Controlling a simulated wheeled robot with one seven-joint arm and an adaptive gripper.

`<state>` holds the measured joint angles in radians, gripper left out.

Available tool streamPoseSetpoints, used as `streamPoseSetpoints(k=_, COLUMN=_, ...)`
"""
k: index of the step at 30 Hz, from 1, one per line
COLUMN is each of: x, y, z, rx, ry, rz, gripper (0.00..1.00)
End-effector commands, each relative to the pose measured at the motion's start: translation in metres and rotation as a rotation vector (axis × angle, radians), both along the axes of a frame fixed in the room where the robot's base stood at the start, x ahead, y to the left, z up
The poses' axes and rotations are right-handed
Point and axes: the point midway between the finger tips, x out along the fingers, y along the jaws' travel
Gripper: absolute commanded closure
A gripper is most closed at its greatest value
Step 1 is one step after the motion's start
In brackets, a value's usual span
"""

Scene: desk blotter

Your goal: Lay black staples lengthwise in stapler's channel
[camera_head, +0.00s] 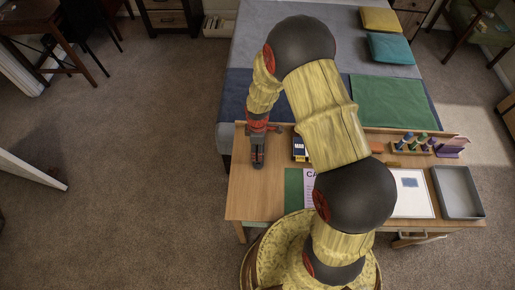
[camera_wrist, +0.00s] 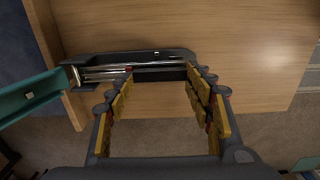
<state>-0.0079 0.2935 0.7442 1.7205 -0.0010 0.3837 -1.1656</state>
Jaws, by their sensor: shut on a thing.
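In the wrist view, my gripper (camera_wrist: 160,75) has its yellow-padded fingers apart, with a dark strip, apparently the black staples (camera_wrist: 160,74), between the tips. The strip lies along the stapler's channel (camera_wrist: 100,73), which shows silvery metal rails in a black body. I cannot tell whether the strip rests in the channel or is held just above it. A teal part (camera_wrist: 28,97), apparently the stapler's raised top, sticks out at the left. In the head view, my gripper (camera_head: 258,160) points down over the desk's left part and hides most of the stapler.
On the wooden desk (camera_head: 250,205), a dark-blue box (camera_head: 299,148), a peg holder (camera_head: 414,145), a purple stand (camera_head: 453,147), a white sheet (camera_head: 411,194) and a grey tray (camera_head: 459,192) lie to the right. A bed (camera_head: 240,95) adjoins the far edge. The desk's front left is clear.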

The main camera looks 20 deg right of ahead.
Motion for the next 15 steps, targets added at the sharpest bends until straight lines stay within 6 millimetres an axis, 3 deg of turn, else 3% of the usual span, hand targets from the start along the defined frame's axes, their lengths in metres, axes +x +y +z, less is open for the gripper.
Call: streamPoseSetpoints(k=15, x=0.000, y=0.000, z=-0.012, rx=0.000, ry=0.000, rz=0.000, gripper=0.65)
